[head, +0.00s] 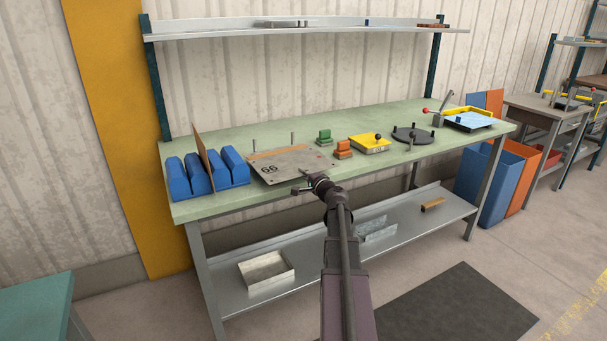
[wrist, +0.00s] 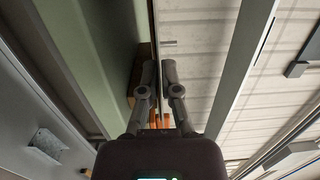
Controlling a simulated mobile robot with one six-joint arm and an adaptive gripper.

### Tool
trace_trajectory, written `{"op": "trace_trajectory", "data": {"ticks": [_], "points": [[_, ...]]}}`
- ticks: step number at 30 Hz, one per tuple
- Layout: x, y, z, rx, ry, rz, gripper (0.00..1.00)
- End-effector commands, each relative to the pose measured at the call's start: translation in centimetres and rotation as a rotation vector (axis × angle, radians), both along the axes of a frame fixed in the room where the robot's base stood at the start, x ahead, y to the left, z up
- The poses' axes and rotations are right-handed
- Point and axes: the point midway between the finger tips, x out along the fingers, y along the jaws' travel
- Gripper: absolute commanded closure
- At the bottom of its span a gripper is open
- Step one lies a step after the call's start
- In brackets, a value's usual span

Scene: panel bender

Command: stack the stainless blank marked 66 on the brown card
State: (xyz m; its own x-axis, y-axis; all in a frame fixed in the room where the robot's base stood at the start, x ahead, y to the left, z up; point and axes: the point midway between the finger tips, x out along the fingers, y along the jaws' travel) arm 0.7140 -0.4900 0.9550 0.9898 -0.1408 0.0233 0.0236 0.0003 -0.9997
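The stainless blank marked 66 (head: 292,165) is a flat grey plate, roughly level over the left-middle bench top. A tan-brown strip, apparently the brown card (head: 280,152), shows along its back edge; the blank hides the rest. My gripper (head: 305,184) is at the blank's front edge, near its middle. In the wrist view, my gripper's fingers (wrist: 160,70) are close together, with a thin edge-on line between them that fits the blank. A brown edge (wrist: 141,75) lies just left of the fingers there. The gap between blank and card cannot be judged.
Blue blocks (head: 232,167) hold an upright brown sheet (head: 206,148) left of the blank. Two thin pins (head: 292,138) stand behind it. Green (head: 324,136) and orange (head: 343,149) blocks and a yellow fixture (head: 368,143) stand right. A shelf (head: 340,26) runs above the bench (head: 200,209).

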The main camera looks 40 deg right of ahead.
Motion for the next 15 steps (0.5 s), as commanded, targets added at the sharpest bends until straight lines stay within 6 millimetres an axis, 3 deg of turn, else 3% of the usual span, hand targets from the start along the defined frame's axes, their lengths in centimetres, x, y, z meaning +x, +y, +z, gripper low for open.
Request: {"op": "trace_trajectory", "data": {"ticks": [5, 10, 15], "points": [[0.01, 0.00, -0.22, 0.001, -0.001, 0.000, 1.00], [-0.01, -0.01, -0.17, 0.001, -0.001, 0.000, 0.52], [-0.01, -0.01, -0.17, 0.000, 0.000, 0.000, 0.51]]}}
